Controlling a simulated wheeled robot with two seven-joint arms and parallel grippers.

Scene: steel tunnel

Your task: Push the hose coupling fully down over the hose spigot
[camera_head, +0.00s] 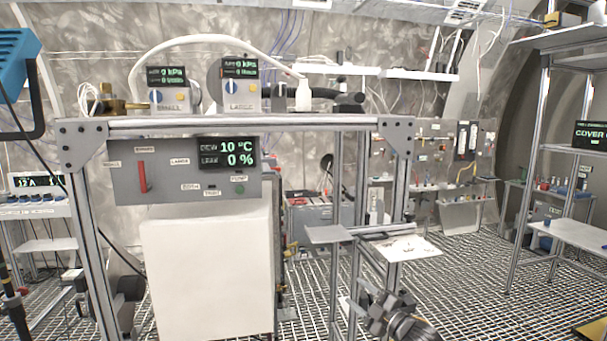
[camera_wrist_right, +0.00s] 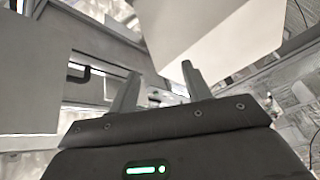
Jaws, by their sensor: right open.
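The white hose (camera_head: 215,40) arcs over the top of the frame, above two small gauge boxes. Its white coupling (camera_head: 304,93) points down at the right end, above the top beam. The spigot under the coupling cannot be made out, so I cannot tell how far down the coupling sits. My right gripper (camera_head: 375,302) is low in the head view, well below and to the right of the coupling. In the right wrist view its two fingers (camera_wrist_right: 157,88) stand apart with nothing between them. My left gripper is not in view.
A metal frame with a top beam (camera_head: 240,124) carries a grey control panel (camera_head: 125,176) reading 10 °C and 0 %. A white box (camera_head: 207,270) stands below it. A small shelf (camera_head: 328,235) stands near my right gripper. Open grating floor lies to the right.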

